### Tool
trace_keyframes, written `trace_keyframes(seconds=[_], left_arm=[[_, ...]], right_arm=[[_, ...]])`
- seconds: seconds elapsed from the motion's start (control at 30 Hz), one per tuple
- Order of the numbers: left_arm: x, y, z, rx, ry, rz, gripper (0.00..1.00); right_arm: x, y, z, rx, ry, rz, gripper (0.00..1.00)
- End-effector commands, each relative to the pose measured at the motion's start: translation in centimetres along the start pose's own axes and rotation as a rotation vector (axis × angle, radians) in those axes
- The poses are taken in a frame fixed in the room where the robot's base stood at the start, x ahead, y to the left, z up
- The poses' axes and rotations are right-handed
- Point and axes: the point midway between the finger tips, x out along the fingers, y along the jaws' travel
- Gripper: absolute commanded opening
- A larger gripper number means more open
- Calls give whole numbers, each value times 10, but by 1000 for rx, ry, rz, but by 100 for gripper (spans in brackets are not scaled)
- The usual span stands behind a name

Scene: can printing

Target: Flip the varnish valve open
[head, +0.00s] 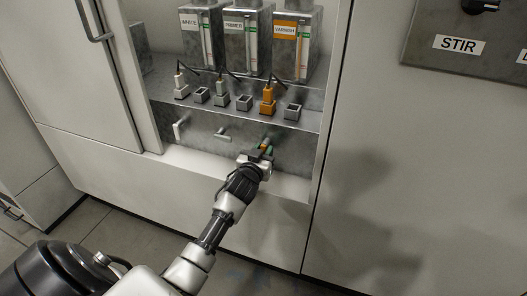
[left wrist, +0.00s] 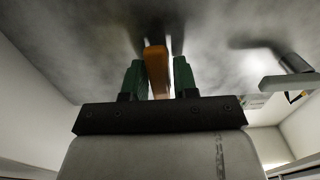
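The varnish valve's orange handle (head: 265,143) is on the metal panel below the shelf, under the orange-labelled VARNISH tank (head: 291,45). My left gripper (head: 262,153) is at this handle and partly covers it. In the left wrist view the orange handle (left wrist: 157,72) stands between the two green fingertips (left wrist: 159,80) of the gripper. It sits close to the left finger, with a thin gap at the right finger. The fingers stand apart, and no firm grip shows. My right gripper is not in view.
A white valve handle (head: 180,130) and a grey-green one (head: 222,134) are to the left on the same panel. The grey-green handle also shows in the left wrist view (left wrist: 290,81). White (head: 200,40) and primer (head: 244,42) tanks stand above. A pale ledge (head: 200,163) runs below.

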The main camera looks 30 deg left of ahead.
Motion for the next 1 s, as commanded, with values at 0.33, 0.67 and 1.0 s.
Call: trace_keyframes(seconds=[0.33,0.67,1.0], left_arm=[[0,0,0,-1,0,0,45],[-44,0,0,-2,-3,1,45],[-100,0,0,-1,-2,0,45]], right_arm=[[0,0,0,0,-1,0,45],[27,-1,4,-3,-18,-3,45],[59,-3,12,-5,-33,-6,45]])
